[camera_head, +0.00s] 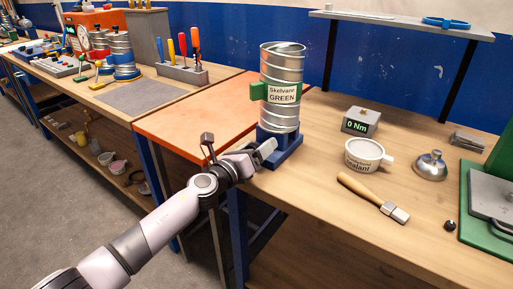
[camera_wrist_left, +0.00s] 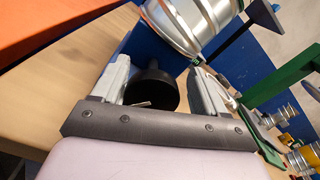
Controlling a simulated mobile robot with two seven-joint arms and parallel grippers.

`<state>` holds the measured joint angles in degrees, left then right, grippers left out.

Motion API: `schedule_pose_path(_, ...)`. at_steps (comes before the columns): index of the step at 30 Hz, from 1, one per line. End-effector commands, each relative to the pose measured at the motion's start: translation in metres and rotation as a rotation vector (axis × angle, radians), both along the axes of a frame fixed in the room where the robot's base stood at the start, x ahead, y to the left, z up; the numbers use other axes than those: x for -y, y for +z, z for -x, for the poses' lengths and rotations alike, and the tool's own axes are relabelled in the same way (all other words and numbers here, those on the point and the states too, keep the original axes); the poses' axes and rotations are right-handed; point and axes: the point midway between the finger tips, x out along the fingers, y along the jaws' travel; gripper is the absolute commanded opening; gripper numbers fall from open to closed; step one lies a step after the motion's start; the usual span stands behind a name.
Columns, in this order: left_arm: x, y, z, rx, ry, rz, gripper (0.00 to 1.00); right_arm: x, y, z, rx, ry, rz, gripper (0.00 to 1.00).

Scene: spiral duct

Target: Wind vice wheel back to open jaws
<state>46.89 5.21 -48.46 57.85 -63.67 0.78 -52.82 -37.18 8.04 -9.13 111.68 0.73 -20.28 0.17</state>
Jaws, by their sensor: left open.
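The blue vice (camera_head: 287,150) stands at the left front edge of the wooden bench, with an upright ribbed metal duct (camera_head: 283,60) in it. The duct bears a "Skelvane GREEN" label and a green block at its left side. My left gripper (camera_head: 262,155) is at the vice's front left. In the left wrist view, a black round wheel (camera_wrist_left: 152,88) lies between the open fingers of the left gripper (camera_wrist_left: 163,75); whether they touch it I cannot tell. The blue vice (camera_wrist_left: 135,45) and the duct (camera_wrist_left: 178,22) are just beyond. The wheel is hidden in the head view. My right gripper is out of view.
A sealant tub (camera_head: 365,155), a mallet (camera_head: 372,197), a "0 Nm" box (camera_head: 361,121) and a metal funnel-like piece (camera_head: 430,166) lie to the right. A raised shelf (camera_head: 400,24) is behind. An orange-topped bench (camera_head: 200,110) adjoins at left.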

Motion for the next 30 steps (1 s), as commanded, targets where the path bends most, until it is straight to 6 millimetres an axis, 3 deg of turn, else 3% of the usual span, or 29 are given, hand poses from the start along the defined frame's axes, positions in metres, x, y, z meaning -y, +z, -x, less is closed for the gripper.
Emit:
schedule_pose_path(1, -0.003, -0.012, 0.001, -0.019, 0.005, -0.007, 0.80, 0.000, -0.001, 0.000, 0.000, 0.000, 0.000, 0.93)
schedule_pose_path(30, -0.036, -0.001, 0.048, -0.003, 0.001, -0.002, 0.80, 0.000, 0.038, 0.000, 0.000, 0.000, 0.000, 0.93)
